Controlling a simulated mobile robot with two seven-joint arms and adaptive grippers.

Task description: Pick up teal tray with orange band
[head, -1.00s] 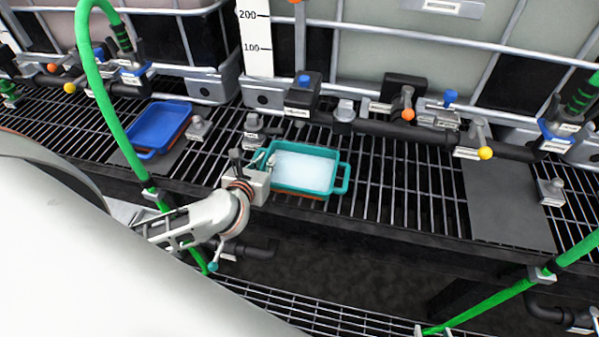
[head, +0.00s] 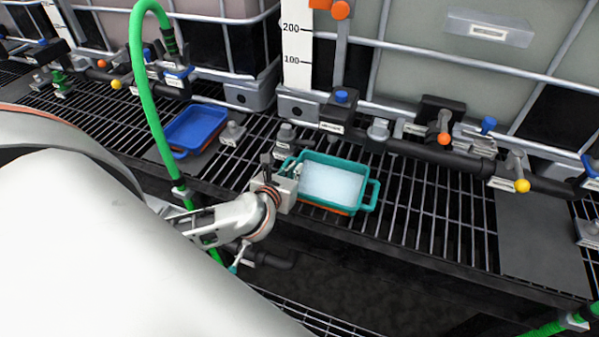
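The teal tray (head: 362,207) with an orange band along its lower side sits on the black grating and holds a pale, whitish-blue filling. It has a loop handle at its right end and another at its left end. My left gripper (head: 291,172) is at the tray's left end, by the left handle. Its fingers are small and partly hidden by its own body, so I cannot tell whether they are closed on the handle. My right gripper is not in view.
A blue tray (head: 195,127) with a reddish lower part stands to the left on a dark mat. Pipes with valves (head: 437,152) run behind the teal tray. A green hose (head: 140,85) hangs at the left. A bare dark mat (head: 540,235) lies at the right.

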